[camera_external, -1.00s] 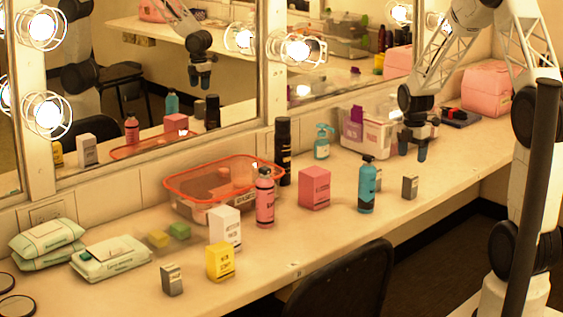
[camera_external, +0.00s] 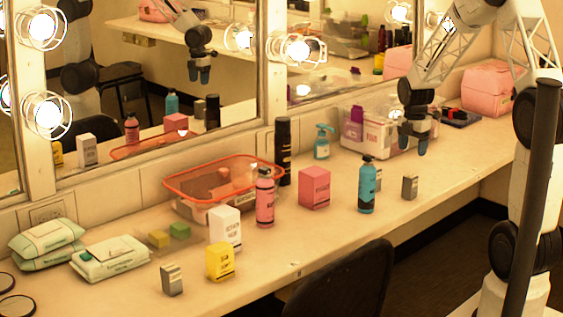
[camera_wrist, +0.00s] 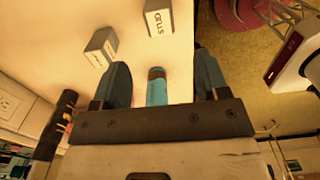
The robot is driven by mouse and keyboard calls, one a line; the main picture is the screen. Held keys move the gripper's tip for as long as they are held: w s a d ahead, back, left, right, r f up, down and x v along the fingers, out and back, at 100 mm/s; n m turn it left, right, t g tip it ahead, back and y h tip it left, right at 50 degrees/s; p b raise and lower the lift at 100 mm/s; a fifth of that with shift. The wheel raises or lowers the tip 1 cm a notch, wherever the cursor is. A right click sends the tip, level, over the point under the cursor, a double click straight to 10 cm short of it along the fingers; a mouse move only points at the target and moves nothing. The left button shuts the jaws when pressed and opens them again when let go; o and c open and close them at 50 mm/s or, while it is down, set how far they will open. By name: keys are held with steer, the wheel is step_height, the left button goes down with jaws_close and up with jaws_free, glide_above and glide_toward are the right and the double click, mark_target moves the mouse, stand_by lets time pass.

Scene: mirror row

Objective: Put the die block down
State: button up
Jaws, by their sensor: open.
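No object is clearly marked as a die block; the likeliest are small grey boxes on the counter. Another grey box (camera_external: 379,180) is partly hidden behind that bottle. Two grey boxes show in the wrist view, one at upper left (camera_wrist: 100,48) and one at top centre (camera_wrist: 158,19). My gripper (camera_external: 413,148) is open and empty, above the counter near these boxes. Its fingers (camera_wrist: 165,82) are spread in the wrist view, with a blue bottle visible beyond the gap.
A pink box (camera_external: 314,188), a pink bottle (camera_external: 265,198) and an orange-rimmed tub (camera_external: 190,192) stand to the left. A clear bin (camera_external: 376,139) is behind my gripper. A white box, yellow box and third grey box (camera_external: 172,280) stand farther left. The front right counter is clear.

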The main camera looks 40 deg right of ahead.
steer(key=s+a+r+m+t, duration=0.1)
steer(key=s+a+r+m, duration=0.35)
steer(key=a+r, duration=0.3)
steer(key=s+a+r+m, duration=0.4)
steer(key=s+a+r, duration=0.2)
steer(key=a, duration=0.3)
steer(key=s+a+r+m, duration=0.2)
steer(key=s+a+m, duration=0.3)
steer(key=s, duration=0.4)
steer(key=s+a+r+m+t, duration=0.1)
steer(key=s+a+r+m, duration=0.2)
steer(key=s+a, duration=0.3)
steer(key=shift+s+a+m+t, duration=0.3)
steer(key=shift+s+m, duration=0.55)
steer(key=shift+s, duration=0.6)
stand_by(3.4)
